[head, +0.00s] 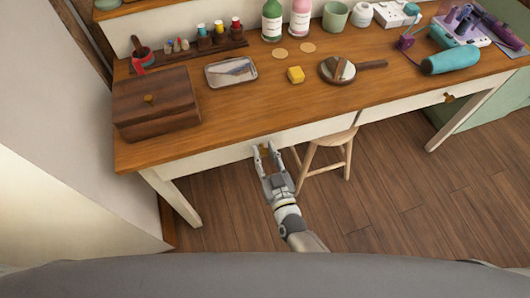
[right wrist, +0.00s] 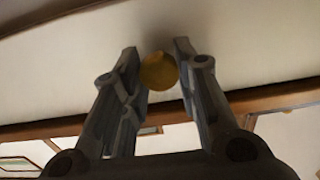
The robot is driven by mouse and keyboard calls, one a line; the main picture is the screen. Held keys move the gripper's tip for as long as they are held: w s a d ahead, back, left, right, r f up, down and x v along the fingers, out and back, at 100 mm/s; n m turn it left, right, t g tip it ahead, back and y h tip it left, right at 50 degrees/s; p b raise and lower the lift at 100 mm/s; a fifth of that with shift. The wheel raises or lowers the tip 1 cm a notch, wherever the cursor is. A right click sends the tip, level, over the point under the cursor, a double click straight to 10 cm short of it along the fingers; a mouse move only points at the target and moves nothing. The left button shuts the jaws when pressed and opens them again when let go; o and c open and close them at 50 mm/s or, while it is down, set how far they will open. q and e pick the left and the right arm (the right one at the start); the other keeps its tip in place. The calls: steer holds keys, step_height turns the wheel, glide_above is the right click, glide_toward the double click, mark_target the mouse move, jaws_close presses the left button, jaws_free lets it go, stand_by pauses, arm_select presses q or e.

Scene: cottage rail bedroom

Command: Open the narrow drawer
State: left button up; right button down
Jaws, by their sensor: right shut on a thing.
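The wooden desk (head: 230,118) has a pale front with two brass knobs. My right gripper (head: 265,150) is at the left drawer front (head: 318,134), under the desktop's front edge. It is shut on that drawer's round brass knob (right wrist: 158,71), which shows between the two fingers in the right wrist view. The drawer front (right wrist: 230,50) fills much of that view. I cannot tell whether this drawer is a little open. The other brass knob (head: 449,97) is on the right drawer front, which looks closed. My left gripper is not in view.
A wooden stool (head: 326,142) stands under the desk, just right of my right gripper. The floor (head: 390,195) in front and right is clear.

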steer(key=p+v, duration=0.4)
steer(key=v, duration=2.1)
steer(key=shift+p, duration=0.4)
steer(key=shift+r, duration=0.1)
steer(key=c, duration=1.1)
jaws_free()
steer(key=v, duration=1.2)
